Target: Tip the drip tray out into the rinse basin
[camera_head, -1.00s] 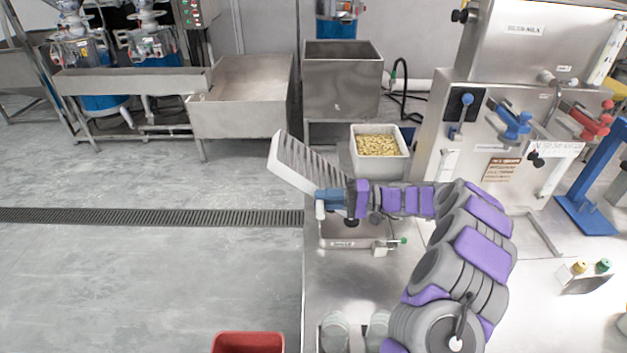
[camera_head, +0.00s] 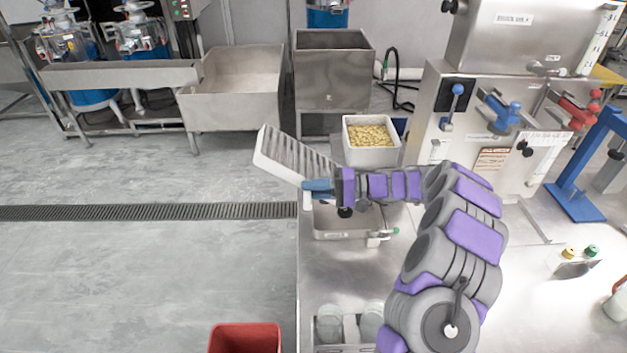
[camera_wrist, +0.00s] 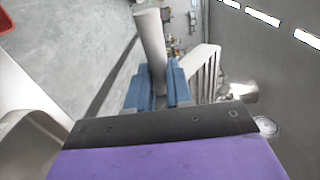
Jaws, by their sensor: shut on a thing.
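The drip tray (camera_head: 288,152) is a pale slotted tray with a white handle. My gripper (camera_head: 318,188) has blue fingers shut on the handle, which shows as a white cylinder between the fingertips (camera_wrist: 152,85) in the wrist view. The tray's slats (camera_wrist: 207,68) show beyond the fingers there. In the head view the tray slants up and left from my gripper, out past the table's left edge in the picture. The rinse basin (camera_head: 345,236) seems to be the small labelled metal basin just below my gripper in the picture; my arm hides part of it.
A white bin of yellowish beans or pellets (camera_head: 372,155) stands behind my arm. Glass jars (camera_head: 330,325) stand at the near table edge. A red bin (camera_head: 245,338) is left of the table. The machine (camera_head: 500,120) fills the right.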

